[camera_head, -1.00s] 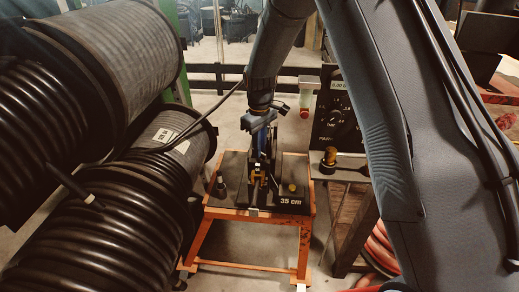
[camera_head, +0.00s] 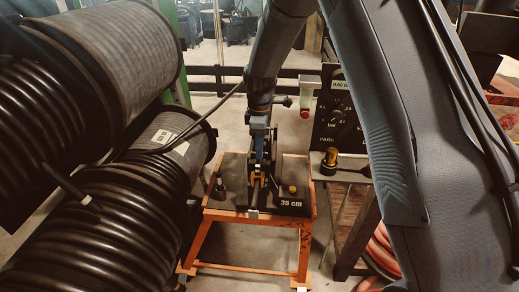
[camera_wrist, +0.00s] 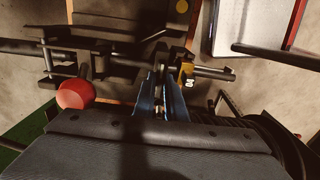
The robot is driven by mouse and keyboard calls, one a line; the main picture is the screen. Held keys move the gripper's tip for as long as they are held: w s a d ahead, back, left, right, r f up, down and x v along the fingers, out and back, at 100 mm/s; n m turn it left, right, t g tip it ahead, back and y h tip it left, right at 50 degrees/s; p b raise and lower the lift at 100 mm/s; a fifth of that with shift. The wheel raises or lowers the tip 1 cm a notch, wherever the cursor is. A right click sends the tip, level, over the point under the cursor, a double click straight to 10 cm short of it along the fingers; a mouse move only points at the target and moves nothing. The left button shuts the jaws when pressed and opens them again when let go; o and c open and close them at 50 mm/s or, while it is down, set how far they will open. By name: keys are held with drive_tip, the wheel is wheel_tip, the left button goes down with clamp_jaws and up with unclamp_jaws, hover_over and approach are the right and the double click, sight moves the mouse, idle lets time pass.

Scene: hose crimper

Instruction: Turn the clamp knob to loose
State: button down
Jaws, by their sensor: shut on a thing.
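My gripper (camera_head: 258,160) points down over the dark clamp fixture on the orange stand (camera_head: 300,222). In the wrist view my two blue fingers (camera_wrist: 161,98) are shut on a small part between them, which I take to be the clamp knob (camera_wrist: 159,103). The fingers hide most of it, so its turn position cannot be read. A yellow piece (camera_head: 257,181) sits just below the fingers, and a yellow part shows beside them in the wrist view (camera_wrist: 186,72).
A plate marked 35 cm (camera_head: 292,204) with a yellow knob (camera_head: 292,189) lies right of the fixture. Hose reels (camera_head: 105,215) crowd the left. A gauge panel (camera_head: 336,115) stands at the right. A red ball handle (camera_wrist: 75,94) is left of my fingers in the wrist view.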

drive_tip(key=shift+w+a+r, duration=0.1)
idle(0.3)
drive_tip(key=c, duration=1.8)
unclamp_jaws()
wheel_tip(320, 180, up, 8)
drive_tip(key=shift+f+b, duration=0.2)
drive_tip(key=shift+b, duration=0.75)
drive_tip(key=shift+r, duration=0.1)
